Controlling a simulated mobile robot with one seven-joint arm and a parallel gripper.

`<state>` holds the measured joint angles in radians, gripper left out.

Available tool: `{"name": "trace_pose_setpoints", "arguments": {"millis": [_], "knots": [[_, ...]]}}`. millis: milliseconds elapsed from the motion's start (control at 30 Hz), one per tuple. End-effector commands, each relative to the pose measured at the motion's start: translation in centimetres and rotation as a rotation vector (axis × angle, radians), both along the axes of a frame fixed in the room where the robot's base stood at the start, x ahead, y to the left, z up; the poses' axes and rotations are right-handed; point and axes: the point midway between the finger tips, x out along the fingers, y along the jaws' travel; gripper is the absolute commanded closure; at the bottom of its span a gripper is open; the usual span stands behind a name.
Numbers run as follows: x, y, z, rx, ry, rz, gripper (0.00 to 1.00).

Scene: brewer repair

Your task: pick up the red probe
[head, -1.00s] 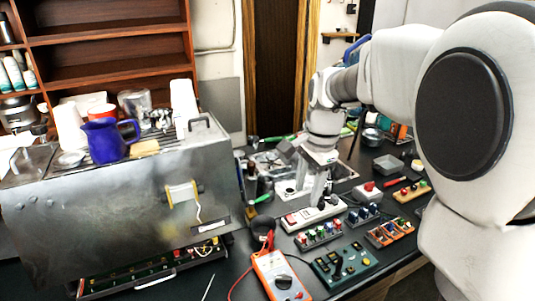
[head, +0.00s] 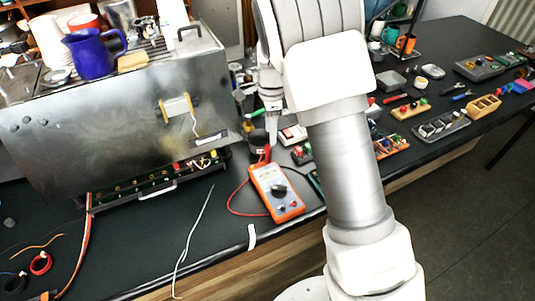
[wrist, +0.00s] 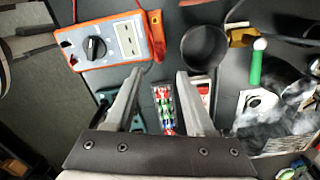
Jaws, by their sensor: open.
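The red probe (head: 263,156) appears as a small red piece just behind the orange multimeter (head: 275,192), with a red lead looping to the left on the black bench. In the wrist view the red piece (wrist: 157,36) lies beside the multimeter (wrist: 104,41), beyond my fingertips. My gripper (head: 272,138) points down just behind the red piece. In the wrist view my gripper (wrist: 160,72) is open with nothing held between its fingers. I cannot tell its exact height above the bench.
A dark round cup (wrist: 205,47) stands close to the right finger in the wrist view. The metal brewer (head: 120,120) is on the left, with an open tray below. Several terminal blocks lie to the right, partly hidden by my arm.

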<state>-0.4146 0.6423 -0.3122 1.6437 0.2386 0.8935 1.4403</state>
Motion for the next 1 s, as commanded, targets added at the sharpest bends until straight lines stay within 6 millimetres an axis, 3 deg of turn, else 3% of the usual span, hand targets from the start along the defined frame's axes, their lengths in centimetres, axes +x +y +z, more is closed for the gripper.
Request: {"name": "trace_pose_setpoints", "arguments": {"millis": [100, 367, 633, 933, 1000], "knots": [[-0.1, -0.1, -1.7, -0.001, 0.003, 0.000, 0.46], [-0.2, 0.3, -3.5, 0.000, 0.002, 0.001, 0.46], [-0.4, 0.9, -7.3, -0.001, 0.002, 0.000, 0.46], [-0.3, 0.9, -7.8, 0.000, 0.000, 0.001, 0.46], [-0.3, 0.9, -7.8, 0.000, 0.000, 0.001, 0.57]]}}
